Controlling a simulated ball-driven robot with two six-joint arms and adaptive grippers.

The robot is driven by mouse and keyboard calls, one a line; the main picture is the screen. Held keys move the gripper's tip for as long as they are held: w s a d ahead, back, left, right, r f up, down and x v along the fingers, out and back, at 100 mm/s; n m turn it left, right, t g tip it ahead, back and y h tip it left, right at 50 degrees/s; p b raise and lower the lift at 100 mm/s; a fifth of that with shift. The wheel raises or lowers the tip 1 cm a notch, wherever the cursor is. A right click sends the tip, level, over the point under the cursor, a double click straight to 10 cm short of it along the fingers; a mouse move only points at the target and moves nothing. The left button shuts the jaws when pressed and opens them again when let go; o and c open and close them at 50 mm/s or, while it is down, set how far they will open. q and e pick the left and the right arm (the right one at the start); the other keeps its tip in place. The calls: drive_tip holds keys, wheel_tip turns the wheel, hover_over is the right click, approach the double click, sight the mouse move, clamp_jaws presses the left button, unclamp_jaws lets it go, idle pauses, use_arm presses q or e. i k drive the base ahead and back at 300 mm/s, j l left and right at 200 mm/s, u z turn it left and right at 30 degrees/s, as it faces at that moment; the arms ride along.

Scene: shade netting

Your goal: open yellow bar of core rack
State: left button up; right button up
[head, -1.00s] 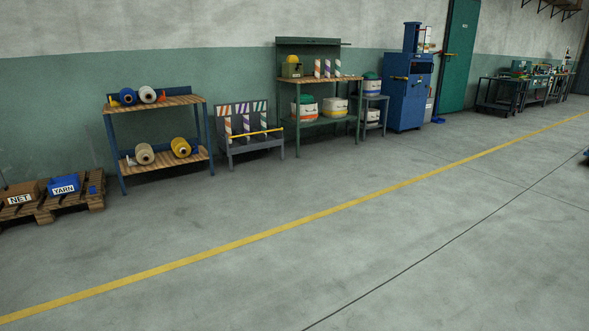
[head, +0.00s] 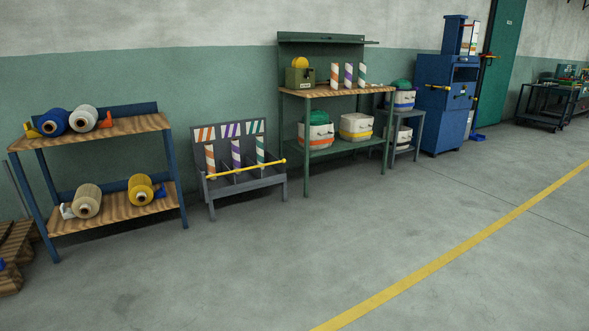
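The core rack (head: 212,190) is a low grey rack on the floor against the wall, left of the picture's middle. Its back panel carries orange, purple and green striped labels. Striped cores stand in it, one orange (head: 210,160), one purple (head: 236,153) and one green (head: 260,150). The yellow bar (head: 246,167) runs across the rack's front, in front of the cores, with a knob at its right end. The bar looks closed across the front. Neither of my grippers is in view.
A wooden-topped shelf with yarn spools (head: 110,128) stands left of the rack. A green workbench (head: 330,92) with striped cores and bins stands to its right, then a blue cabinet (head: 447,100). The floor (head: 250,265) before the rack is clear.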

sight(283, 161)
drive_tip(key=i+u, duration=0.15)
drive_tip(key=i, duration=0.4)
drive_tip(key=i+l+u, duration=0.1)
drive_tip(key=i, duration=0.4)
drive_tip(key=i+l+u, duration=0.15)
drive_tip(key=i, duration=0.4)
drive_tip(key=i+l+u, duration=0.15)
drive_tip(key=i, duration=0.35)
drive_tip(key=i+u, duration=0.1)
drive_tip(key=i, duration=0.4)
drive_tip(key=i+l, duration=0.15)
drive_tip(key=i, duration=0.35)
drive_tip(key=i+l+u, duration=0.15)
drive_tip(key=i, duration=0.35)
drive_tip(key=i+l, duration=0.1)
drive_tip(key=i, duration=0.4)
drive_tip(key=i+l+u, duration=0.15)
drive_tip(key=i, duration=0.35)
